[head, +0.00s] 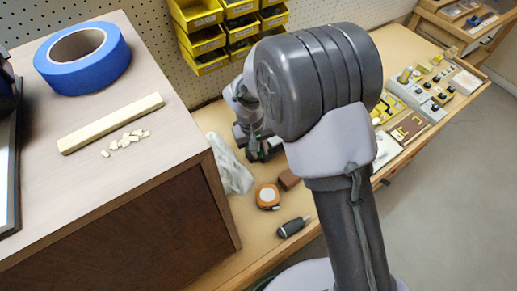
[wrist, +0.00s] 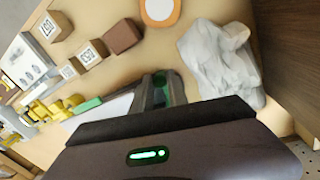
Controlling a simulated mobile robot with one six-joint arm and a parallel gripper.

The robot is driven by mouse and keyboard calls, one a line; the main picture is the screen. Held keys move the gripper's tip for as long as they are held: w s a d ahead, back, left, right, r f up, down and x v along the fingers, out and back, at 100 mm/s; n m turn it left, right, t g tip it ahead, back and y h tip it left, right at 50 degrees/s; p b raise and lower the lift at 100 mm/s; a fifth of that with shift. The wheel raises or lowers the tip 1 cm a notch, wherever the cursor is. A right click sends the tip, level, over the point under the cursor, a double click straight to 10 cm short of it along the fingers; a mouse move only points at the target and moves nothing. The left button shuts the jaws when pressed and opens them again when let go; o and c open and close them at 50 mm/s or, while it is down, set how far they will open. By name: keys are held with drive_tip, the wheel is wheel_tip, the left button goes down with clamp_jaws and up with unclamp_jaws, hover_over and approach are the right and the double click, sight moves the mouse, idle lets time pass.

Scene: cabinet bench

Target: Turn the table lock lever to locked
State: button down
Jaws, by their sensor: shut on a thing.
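My gripper (wrist: 155,88) is low over the bench top, its dark fingers close together around something partly green, which I cannot make out clearly. In the head view my gripper (head: 258,148) is half hidden behind my own arm, beside a crumpled pale bag. I cannot pick out the table lock lever for certain in either view. Yellow parts (wrist: 45,108) and a green piece (wrist: 88,104) lie left of the fingers in the wrist view.
A wooden cabinet (head: 120,215) stands at left, yellow bins (head: 205,40) behind. Panels with small controls (head: 425,90) fill the bench's right end.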

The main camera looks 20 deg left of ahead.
drive_tip(key=shift+w+d+n, duration=0.25)
drive_tip(key=shift+n, duration=0.55)
drive_tip(key=c, duration=1.3)
unclamp_jaws()
drive_tip(key=shift+r, duration=0.1)
wheel_tip(320, 180, up, 17)
drive_tip(key=s+a+p, duration=0.1)
drive_tip(key=a+p, duration=0.1)
drive_tip(key=p, duration=0.3)
drive_tip(key=shift+s, duration=0.3)
